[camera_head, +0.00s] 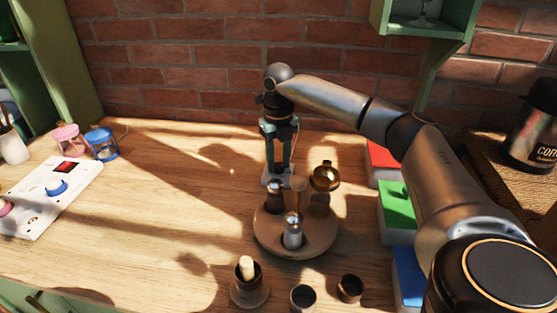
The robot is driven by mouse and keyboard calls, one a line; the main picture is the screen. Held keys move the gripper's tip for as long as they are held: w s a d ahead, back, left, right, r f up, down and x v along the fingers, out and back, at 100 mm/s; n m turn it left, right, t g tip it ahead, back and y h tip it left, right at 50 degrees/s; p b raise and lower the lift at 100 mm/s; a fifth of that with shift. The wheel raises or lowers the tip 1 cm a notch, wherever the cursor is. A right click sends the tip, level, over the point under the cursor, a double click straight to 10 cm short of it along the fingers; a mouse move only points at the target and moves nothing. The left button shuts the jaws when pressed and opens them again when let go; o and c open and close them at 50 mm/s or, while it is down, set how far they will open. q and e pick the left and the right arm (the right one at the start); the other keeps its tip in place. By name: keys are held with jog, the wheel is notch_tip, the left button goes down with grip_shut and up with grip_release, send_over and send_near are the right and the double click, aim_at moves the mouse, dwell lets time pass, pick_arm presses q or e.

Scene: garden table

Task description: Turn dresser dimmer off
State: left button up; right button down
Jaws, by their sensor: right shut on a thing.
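My left gripper is not in view.
The round tray (268,240) holds several small vessels close in front of the gripper. Cups (303,298) stand nearer. Red (381,156), green (398,208) and blue boxes (408,277) line the right. The wooden top (160,215) is clear left of centre. A brick wall closes the back.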

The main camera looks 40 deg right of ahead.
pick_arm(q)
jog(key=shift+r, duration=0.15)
